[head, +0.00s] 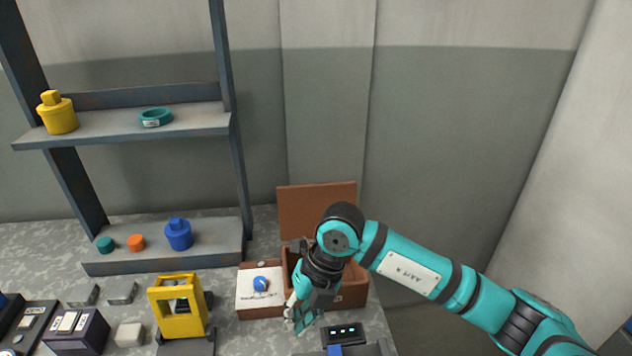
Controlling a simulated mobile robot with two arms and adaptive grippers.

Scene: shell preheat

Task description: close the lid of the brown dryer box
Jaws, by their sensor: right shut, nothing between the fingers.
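The brown dryer box (352,292) stands on the bench in the middle of the view, partly hidden by my right arm. Its brown lid (317,205) stands up open at the back of the box. My right gripper (302,318) points down in front of the box and is shut and empty. My arm hides part of the box's opening, so its contents are mostly hidden. Whether the gripper touches the box front, I cannot tell. My left gripper is not in view.
Left of the box is a brown tray (262,312) with a white panel and a blue knob (261,284). A yellow frame device (180,308) stands further left. A dark device with lights (343,332) is at the front. A shelf (130,126) rises at the back left.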

